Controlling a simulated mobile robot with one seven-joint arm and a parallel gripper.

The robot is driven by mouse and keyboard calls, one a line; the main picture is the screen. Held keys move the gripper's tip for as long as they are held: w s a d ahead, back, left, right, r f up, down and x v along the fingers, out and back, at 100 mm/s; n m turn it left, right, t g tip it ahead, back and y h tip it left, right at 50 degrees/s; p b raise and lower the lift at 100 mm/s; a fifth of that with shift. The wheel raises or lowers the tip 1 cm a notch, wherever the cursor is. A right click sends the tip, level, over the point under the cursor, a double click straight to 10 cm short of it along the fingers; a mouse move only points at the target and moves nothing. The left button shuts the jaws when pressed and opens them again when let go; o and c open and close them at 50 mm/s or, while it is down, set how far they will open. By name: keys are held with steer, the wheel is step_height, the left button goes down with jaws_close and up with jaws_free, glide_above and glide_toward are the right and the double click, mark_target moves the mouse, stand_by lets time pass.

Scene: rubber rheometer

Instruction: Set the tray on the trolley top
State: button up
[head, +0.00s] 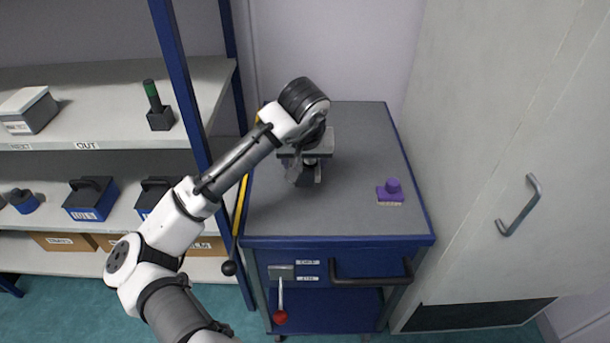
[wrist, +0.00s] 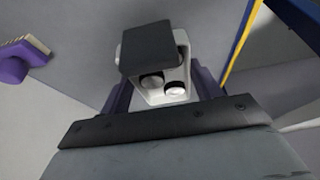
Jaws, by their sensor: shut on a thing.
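My gripper (head: 308,160) is over the back left part of the trolley top (head: 350,215), at the end of my arm. In the wrist view its two dark fingers (wrist: 163,90) stand on either side of a small pale holder with a black slab on it, which I take to be the tray (wrist: 183,58). Two round pieces, one dark and one light, show inside it. The gripper is shut on this tray. In the head view my wrist and gripper hide most of it. I cannot tell whether it touches the trolley top.
A purple brush-like block (head: 390,192) lies at the right of the trolley top; the middle and front are clear. Shelves (head: 100,75) with boxes stand left, behind a blue post (head: 180,80). A pale cabinet (head: 500,130) with a handle stands right.

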steer(key=shift+f, duration=2.65)
steer(key=shift+f, duration=0.15)
steer(key=o, duration=1.1)
steer(key=shift+c, duration=0.2)
